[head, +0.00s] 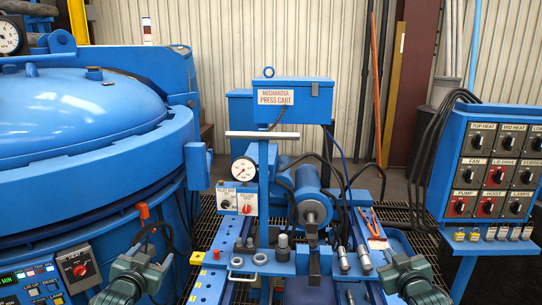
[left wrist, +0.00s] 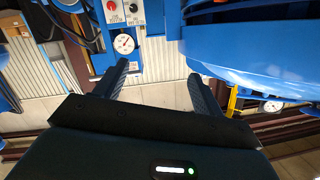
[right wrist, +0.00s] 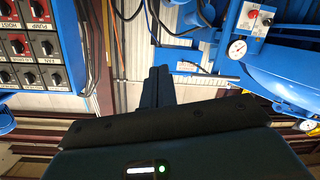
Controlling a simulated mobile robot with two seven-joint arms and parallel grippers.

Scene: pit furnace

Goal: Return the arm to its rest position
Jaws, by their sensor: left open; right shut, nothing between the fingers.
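My left gripper (left wrist: 160,76) is open in the left wrist view, its two dark fingers spread apart with nothing between them. My right gripper (right wrist: 158,70) is shut in the right wrist view, its fingers together and empty. In the head view, grey-green parts of my left arm (head: 132,274) show at the lower left, and of my right arm (head: 412,276) at the lower right. The fingers cannot be made out there. Neither gripper visibly touches anything.
A blue press cart (head: 292,97) stands at the centre, with a pressure gauge (head: 244,169) and loose parts on its deck. A large blue furnace (head: 85,110) fills the left. A switch panel (head: 495,165) stands at the right. Black cables (head: 438,135) hang beside it.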

